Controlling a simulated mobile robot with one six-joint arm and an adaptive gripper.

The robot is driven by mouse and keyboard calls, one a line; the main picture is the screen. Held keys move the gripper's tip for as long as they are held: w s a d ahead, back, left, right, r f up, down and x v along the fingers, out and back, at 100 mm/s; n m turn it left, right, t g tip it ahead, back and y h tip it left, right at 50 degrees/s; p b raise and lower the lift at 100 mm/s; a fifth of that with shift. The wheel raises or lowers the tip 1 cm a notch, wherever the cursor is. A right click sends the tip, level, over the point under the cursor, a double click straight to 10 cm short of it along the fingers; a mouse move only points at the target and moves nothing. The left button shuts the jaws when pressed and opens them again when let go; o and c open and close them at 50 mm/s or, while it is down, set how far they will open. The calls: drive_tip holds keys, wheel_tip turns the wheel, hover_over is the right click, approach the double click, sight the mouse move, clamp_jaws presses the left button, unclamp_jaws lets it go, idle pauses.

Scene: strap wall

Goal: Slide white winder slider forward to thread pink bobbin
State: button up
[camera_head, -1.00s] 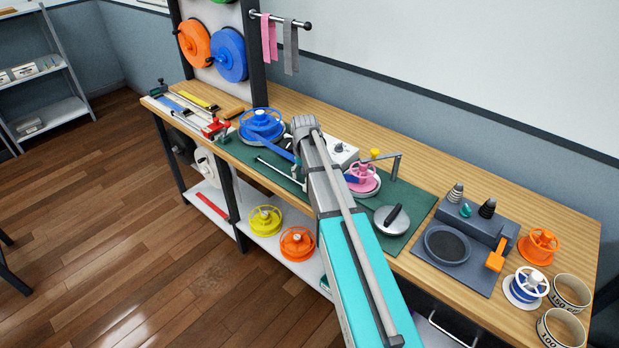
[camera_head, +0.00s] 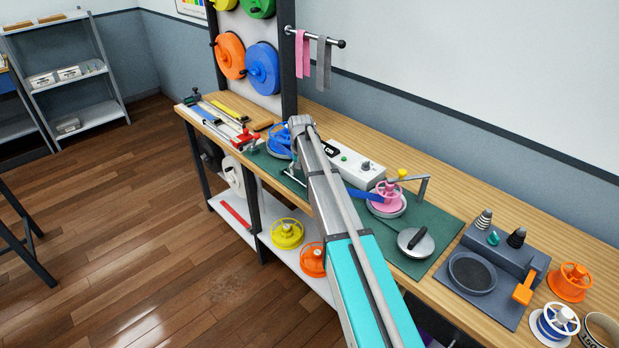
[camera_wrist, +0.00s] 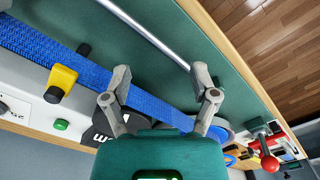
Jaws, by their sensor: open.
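The pink bobbin (camera_head: 388,193) sits on a round grey base on the green mat, right of my arm. A blue strap (camera_head: 358,193) runs to it from behind my arm; the strap also crosses the wrist view (camera_wrist: 50,52) diagonally. A white control box (camera_head: 355,165) with a dial and green button stands behind the strap. I cannot clearly pick out a white slider; a yellow block (camera_wrist: 61,78) with a black end is beside the strap in the wrist view. My gripper (camera_wrist: 160,78) is open, its fingers spread above the strap and mat. My arm hides it in the head view.
A blue reel (camera_head: 281,137) is left of my arm. A silver rod (camera_wrist: 150,34) lies along the mat. A grey disc with a black handle (camera_head: 416,242) and a grey stand (camera_head: 490,280) are to the right. Floor is open at left.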

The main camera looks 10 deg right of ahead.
drive_tip(key=w+a, duration=0.1)
drive_tip(key=w, duration=0.1)
drive_tip(key=w+a, duration=0.1)
drive_tip(key=w, duration=0.1)
drive_tip(key=w+a, duration=0.1)
drive_tip(key=w, duration=0.1)
drive_tip(key=shift+w+a, duration=0.35)
wheel_tip(320, 180, up, 14)
drive_tip(key=p, duration=1.3)
drive_tip(key=shift+p, duration=0.4)
drive_tip(key=shift+s+f, duration=0.1)
drive_tip(key=shift+f, duration=0.05)
drive_tip(key=s+d+m+y, duration=0.1)
drive_tip(key=s+d+m, duration=0.4)
drive_tip(key=s+m, duration=0.1)
drive_tip(key=s+d+m+y+b, duration=0.1)
drive_tip(key=s+d+m+y, duration=0.1)
drive_tip(key=s+d+m, duration=0.4)
drive_tip(key=s+d+m+t+y+b, duration=0.1)
drive_tip(key=s+d+m, duration=0.4)
drive_tip(key=s, duration=0.4)
drive_tip(key=shift+d+f+m, duration=0.4)
drive_tip(key=shift+m, duration=0.1)
drive_tip(key=shift+w+a+f+b, duration=0.1)
drive_tip(key=shift+f+b, duration=0.1)
drive_tip(key=shift+b, duration=0.15)
drive_tip(key=b+x, duration=1.2)
drive_tip(key=x, duration=0.1)
drive_tip(key=shift+w+a+f, duration=0.1)
drive_tip(key=shift+a, duration=0.2)
